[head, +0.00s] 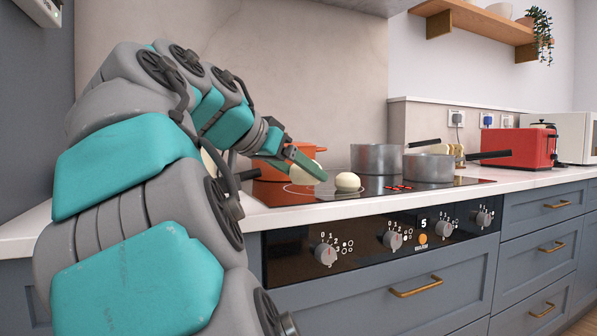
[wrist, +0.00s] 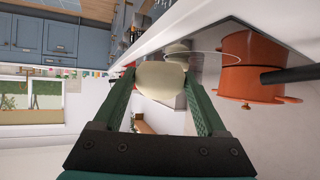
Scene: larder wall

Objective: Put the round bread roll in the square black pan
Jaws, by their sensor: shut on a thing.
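In the wrist view my gripper (wrist: 158,82) is shut on a smooth cream round roll (wrist: 160,78), held between the tips of its two green fingers. In the head view my gripper (head: 318,172) hangs low over the left part of the black hob, tilted down to the right. A pale round thing (head: 347,182) shows just right of the fingertips; I cannot tell whether it is the held roll or another piece. I cannot make out a square black pan in either view; my arm hides part of the left counter.
An orange pot (head: 296,163) stands behind my gripper, and also shows in the wrist view (wrist: 257,72). A steel pot (head: 376,159) and a steel pan (head: 429,167) with black handles stand on the hob (head: 455,183). A red toaster (head: 519,148) is further right.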

